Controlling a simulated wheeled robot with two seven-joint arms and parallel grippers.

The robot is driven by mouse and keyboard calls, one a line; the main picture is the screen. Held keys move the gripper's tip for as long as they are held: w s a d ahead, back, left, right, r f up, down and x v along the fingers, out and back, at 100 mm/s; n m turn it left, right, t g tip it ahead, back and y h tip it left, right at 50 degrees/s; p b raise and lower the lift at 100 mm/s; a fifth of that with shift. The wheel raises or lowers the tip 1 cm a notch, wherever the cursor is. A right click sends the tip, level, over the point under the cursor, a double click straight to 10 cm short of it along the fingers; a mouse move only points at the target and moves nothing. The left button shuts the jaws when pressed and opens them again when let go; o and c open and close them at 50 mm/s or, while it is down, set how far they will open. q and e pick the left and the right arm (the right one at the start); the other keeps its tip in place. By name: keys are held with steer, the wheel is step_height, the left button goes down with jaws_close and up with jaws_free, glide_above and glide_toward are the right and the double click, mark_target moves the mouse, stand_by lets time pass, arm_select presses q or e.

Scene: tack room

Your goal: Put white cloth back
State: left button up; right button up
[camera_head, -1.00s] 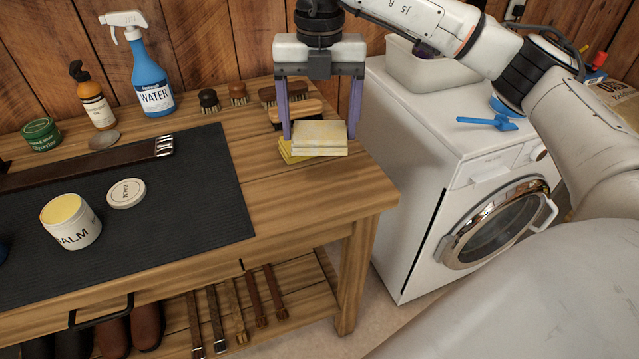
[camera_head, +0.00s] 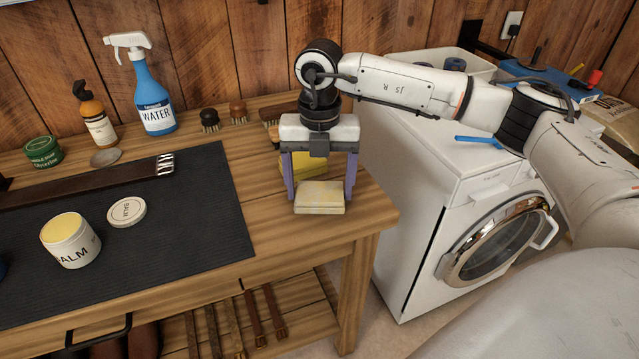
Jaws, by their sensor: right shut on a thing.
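A folded whitish cloth with yellowish stains (camera_head: 320,199) is between the fingers of my right gripper (camera_head: 320,188), which is shut on it. The gripper points down over the right end of the wooden bench (camera_head: 285,228). I cannot tell whether the cloth touches the bench top or is just above it. A folded yellow cloth (camera_head: 291,167) lies on the bench behind, partly hidden by the gripper. My left gripper is not in view.
A dark mat (camera_head: 200,215) holds an open balm jar (camera_head: 70,241), its lid (camera_head: 127,212) and a leather strap (camera_head: 95,184). Brushes (camera_head: 238,112), a water spray bottle (camera_head: 156,98) and other containers line the back. A white washing machine (camera_head: 415,190) stands right of the bench.

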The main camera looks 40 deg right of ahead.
mark_target(320, 190)
steer(key=shift+f, duration=0.2)
steer(key=o, duration=1.2)
steer(key=shift+r, duration=0.1)
steer(key=shift+o, duration=0.2)
step_height(320, 190, up, 12)
steer(key=shift+r, duration=0.15)
